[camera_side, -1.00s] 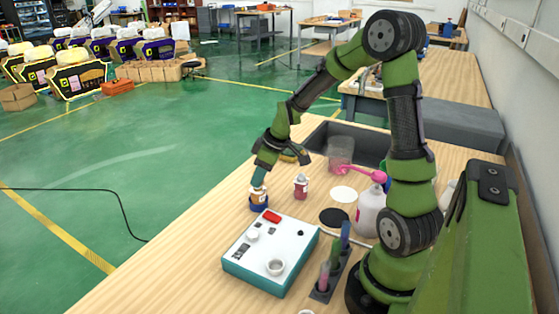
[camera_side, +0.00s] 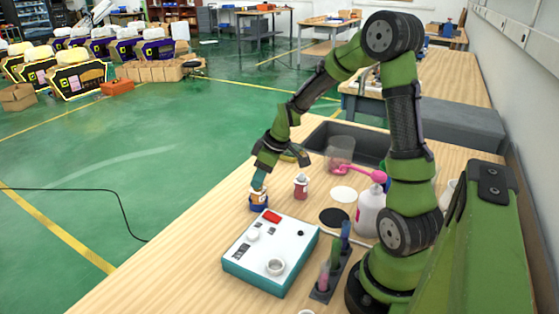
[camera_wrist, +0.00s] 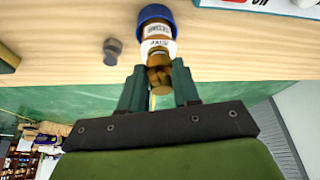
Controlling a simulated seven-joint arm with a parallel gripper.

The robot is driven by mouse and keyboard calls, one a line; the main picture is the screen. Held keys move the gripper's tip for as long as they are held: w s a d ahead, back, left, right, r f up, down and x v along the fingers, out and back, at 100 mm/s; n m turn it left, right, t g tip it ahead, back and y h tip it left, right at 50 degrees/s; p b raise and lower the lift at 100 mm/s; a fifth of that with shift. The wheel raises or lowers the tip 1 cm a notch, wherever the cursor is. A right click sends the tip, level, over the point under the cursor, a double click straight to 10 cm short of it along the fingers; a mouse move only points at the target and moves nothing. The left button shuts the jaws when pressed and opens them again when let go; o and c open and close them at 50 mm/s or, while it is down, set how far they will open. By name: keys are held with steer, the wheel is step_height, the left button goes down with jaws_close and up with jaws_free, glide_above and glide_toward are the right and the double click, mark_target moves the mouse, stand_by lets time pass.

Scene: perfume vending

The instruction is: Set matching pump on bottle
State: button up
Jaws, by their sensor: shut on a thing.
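A small brown bottle (camera_wrist: 157,32) with a white label and a blue band at its far end shows at the top of the wrist view. In the side view the bottle (camera_side: 259,201) stands on the wooden table near its left edge, by the white-topped box. My gripper (camera_side: 259,184) points down at its top. In the wrist view my gripper (camera_wrist: 158,78) has its two teal fingers shut on a brown piece (camera_wrist: 160,76), which looks like the pump. This piece is in line with the bottle's neck; whether it is seated cannot be told.
A white-topped teal box (camera_side: 270,250) stands in front. A small red-and-white bottle (camera_side: 301,187) stands right of my gripper, with a black disc (camera_side: 333,217), a white disc (camera_side: 343,194) and a large white bottle (camera_side: 368,212) beyond. A grey cap (camera_wrist: 112,50) shows beside the bottle.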

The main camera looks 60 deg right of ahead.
stand_by(0.4)
steer(key=o, duration=1.6)
steer(key=shift+r, duration=0.1)
steer(key=shift+r, duration=3.6)
